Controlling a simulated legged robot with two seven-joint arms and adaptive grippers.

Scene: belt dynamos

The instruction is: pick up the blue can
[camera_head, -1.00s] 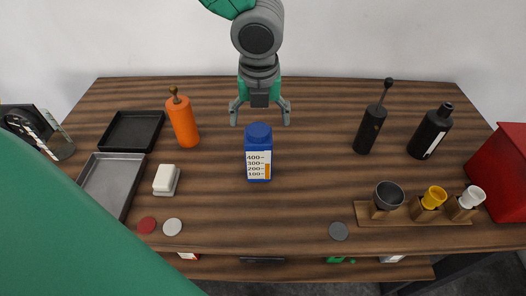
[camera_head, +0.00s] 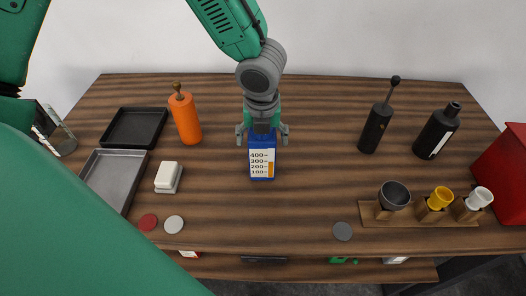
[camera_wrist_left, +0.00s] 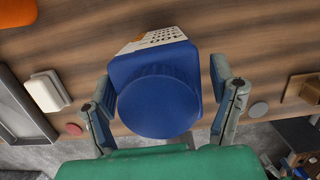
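The blue can (camera_head: 262,165) stands upright at the middle of the table, with a white scale label and an orange bar on its front. My left gripper (camera_head: 262,135) is directly over it and hides its cap in the head view. In the left wrist view the can's round blue cap (camera_wrist_left: 158,103) fills the space between the fingers of the left gripper (camera_wrist_left: 163,88). The fingers are open, one on each side of the can, with a visible gap at the right finger. My right gripper is not in view.
An orange bottle (camera_head: 185,120) stands left of the can, near a black tray (camera_head: 134,145), a metal tray (camera_head: 88,170) and a white block (camera_head: 168,172). Black bottles (camera_head: 375,128) and a wooden cup rack (camera_head: 415,222) are on the right. The table in front of the can is clear.

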